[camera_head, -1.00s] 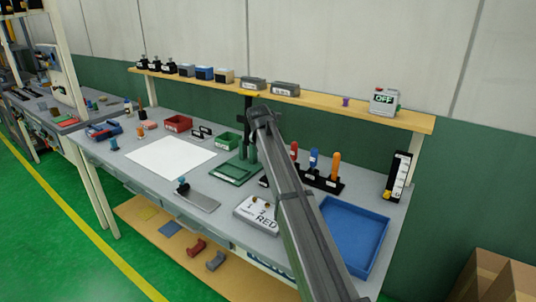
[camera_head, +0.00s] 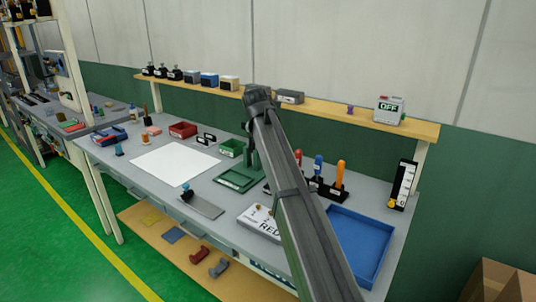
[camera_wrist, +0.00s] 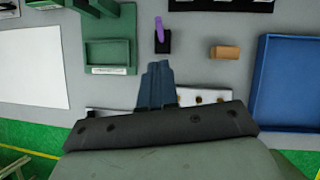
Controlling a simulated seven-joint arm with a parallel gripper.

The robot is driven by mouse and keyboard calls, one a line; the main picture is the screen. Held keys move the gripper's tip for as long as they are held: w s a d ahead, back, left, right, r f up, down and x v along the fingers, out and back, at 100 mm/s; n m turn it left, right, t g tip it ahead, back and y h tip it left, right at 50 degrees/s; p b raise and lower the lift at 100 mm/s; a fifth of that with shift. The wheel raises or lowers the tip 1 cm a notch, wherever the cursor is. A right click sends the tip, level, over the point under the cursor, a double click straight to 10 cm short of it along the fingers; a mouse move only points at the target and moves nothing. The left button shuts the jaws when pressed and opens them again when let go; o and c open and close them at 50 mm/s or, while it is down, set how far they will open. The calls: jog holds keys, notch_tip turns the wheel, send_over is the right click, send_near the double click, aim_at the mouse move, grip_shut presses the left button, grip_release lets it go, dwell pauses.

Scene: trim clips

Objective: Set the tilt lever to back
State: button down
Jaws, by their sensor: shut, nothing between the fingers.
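A small purple lever (camera_wrist: 159,30) stands on a black base (camera_wrist: 163,44) in the wrist view, just beyond my fingertips. It seems to be the tilt lever; its handle points toward the top of the picture, though its exact lean is hard to tell from above. My gripper (camera_wrist: 157,66) is shut and empty, its fingertips just below the lever's base in that picture, with no clear contact. In the head view my arm hides the lever and my fingers.
A green fixture (camera_wrist: 88,55) stands left of the lever. A tan block (camera_wrist: 225,53) and a blue tray (camera_wrist: 262,90) lie right. A white labelled panel (camera_head: 257,225) sits near the table's front; my gripper partly covers it in the wrist view. Upright coloured handles (camera_head: 340,176) stand behind the tray.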

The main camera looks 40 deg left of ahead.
jog(key=shift+v, duration=1.05)
jog(key=shift+w, duration=0.2)
